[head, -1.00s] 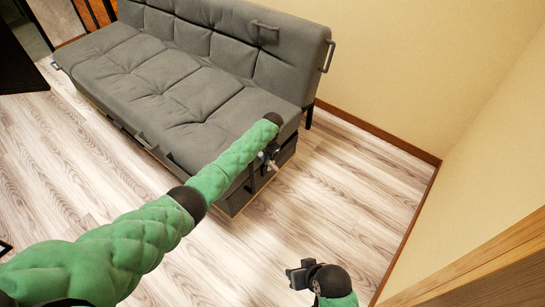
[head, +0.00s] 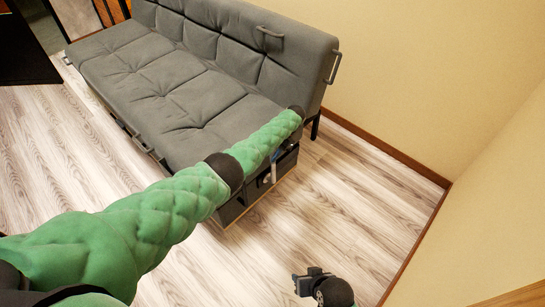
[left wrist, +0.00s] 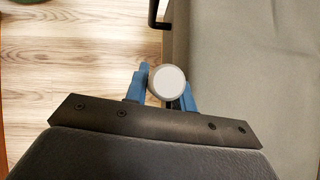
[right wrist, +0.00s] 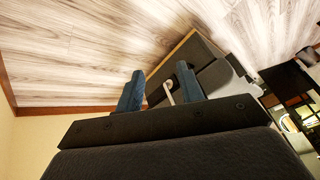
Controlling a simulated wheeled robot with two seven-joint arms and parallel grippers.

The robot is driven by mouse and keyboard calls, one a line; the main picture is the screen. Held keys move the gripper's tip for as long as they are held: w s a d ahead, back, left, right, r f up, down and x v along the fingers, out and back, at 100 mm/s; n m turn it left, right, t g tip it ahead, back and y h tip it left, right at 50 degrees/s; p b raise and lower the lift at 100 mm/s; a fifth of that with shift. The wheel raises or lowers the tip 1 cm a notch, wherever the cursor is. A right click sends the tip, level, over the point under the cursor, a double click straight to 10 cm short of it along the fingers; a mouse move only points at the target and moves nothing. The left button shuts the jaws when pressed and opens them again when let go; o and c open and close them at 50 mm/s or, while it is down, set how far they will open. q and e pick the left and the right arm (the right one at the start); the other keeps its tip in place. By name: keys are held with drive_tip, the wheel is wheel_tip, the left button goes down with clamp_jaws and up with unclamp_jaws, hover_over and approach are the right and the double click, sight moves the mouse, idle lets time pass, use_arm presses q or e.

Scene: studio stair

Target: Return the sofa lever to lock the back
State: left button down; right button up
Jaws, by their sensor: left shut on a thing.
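The grey sofa (head: 185,85) stands against the wall, with its back upright at the rear. The sofa lever shows in the left wrist view as a pale round knob (left wrist: 169,82) between the blue fingers. My left gripper (left wrist: 165,90) is shut on it, at the sofa's near end. In the head view my green left arm hides part of this gripper (head: 275,156). In the right wrist view a pale lever-like piece (right wrist: 169,92) shows at the dark sofa end. My right gripper (head: 308,282) is open, empty and apart from the sofa; its fingers (right wrist: 158,90) are spread.
Metal handles (head: 333,68) stick out from the sofa back, and a dark bar (left wrist: 154,15) shows by the seat edge. The wood floor (head: 350,190) right of the sofa is clear up to the beige wall (head: 440,90). A dark object (head: 25,50) lies at far left.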

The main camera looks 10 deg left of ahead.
use_arm(q)
drive_tip(key=shift+w+d+b, duration=0.35)
drive_tip(key=shift+w+b, duration=0.05)
drive_tip(key=shift+w, duration=0.1)
use_arm(e)
drive_tip(key=shift+t, duration=0.3)
drive_tip(key=shift+w+f, duration=0.25)
drive_tip(key=shift+f, duration=1)
drive_tip(key=shift+w+f, duration=0.2)
drive_tip(key=shift+f, duration=1.05)
use_arm(q)
drive_tip(key=c, duration=1.2)
unclamp_jaws()
drive_tip(key=shift+o, duration=0.2)
drive_tip(key=b+v, duration=0.1)
drive_tip(key=v, duration=0.6)
drive_tip(key=shift+w+d+r, duration=0.2)
drive_tip(key=shift+w+d, duration=0.05)
drive_tip(key=shift+d, duration=0.05)
use_arm(e)
wheel_tip(320, 180, down, 5)
drive_tip(key=shift+s+f, duration=0.1)
drive_tip(key=shift+f, duration=0.1)
use_arm(q)
drive_tip(key=shift+g+y, duration=0.3)
use_arm(e)
drive_tip(key=shift+r, duration=0.25)
